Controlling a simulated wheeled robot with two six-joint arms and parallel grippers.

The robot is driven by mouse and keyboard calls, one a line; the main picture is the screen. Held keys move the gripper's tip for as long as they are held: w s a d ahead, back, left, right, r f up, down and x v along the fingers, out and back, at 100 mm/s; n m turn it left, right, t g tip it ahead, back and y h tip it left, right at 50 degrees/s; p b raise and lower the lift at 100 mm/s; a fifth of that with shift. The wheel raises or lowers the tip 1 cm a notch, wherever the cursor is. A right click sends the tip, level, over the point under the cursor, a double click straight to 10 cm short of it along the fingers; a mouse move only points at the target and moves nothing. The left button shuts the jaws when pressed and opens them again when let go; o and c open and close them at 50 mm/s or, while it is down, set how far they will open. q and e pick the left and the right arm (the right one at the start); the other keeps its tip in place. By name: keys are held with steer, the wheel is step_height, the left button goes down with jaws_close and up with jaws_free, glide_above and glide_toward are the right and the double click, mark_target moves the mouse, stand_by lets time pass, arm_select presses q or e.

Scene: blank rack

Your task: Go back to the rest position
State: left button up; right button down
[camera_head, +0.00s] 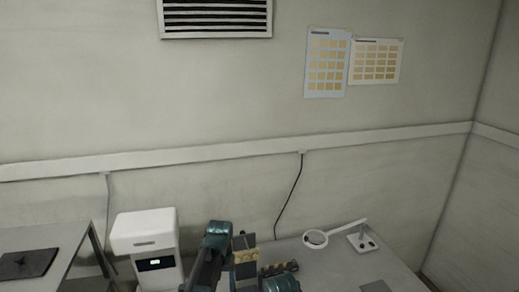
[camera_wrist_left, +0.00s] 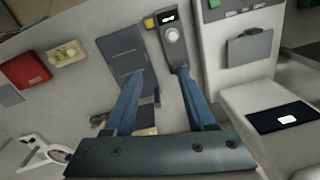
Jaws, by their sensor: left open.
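My left gripper (camera_wrist_left: 161,72) is open, with its two blue fingers apart and nothing seen between them. In the wrist view its fingertips overlap a grey panel-like fixture (camera_wrist_left: 122,45) and a grey device with a round knob (camera_wrist_left: 172,35); I cannot tell whether they touch. In the head view my left arm's teal and dark parts rise from the bottom edge, in front of the bench; the fingers are hard to make out there. My right gripper is not in view.
A white machine with a small screen (camera_head: 148,246) stands left of my arm. A ring magnifier (camera_head: 315,239) stands at the right on the bench. A side table (camera_head: 62,236) carries a dark mat (camera_head: 28,263). A red box (camera_wrist_left: 25,70) shows in the wrist view.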

arm_select(q)
steer(key=s+d+f+m+b, duration=0.2)
steer(key=s+d+f+b, duration=0.1)
steer(key=s, duration=0.6)
steer(key=s+d+f+m+b, duration=0.2)
steer(key=s+d+f+b, duration=0.2)
steer(key=s, duration=0.6)
steer(key=shift+d+f+m+y, duration=0.3)
steer(key=shift+f+y, duration=0.1)
steer(key=shift+f, duration=0.55)
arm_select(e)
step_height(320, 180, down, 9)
arm_select(q)
steer(key=shift+a, duration=0.1)
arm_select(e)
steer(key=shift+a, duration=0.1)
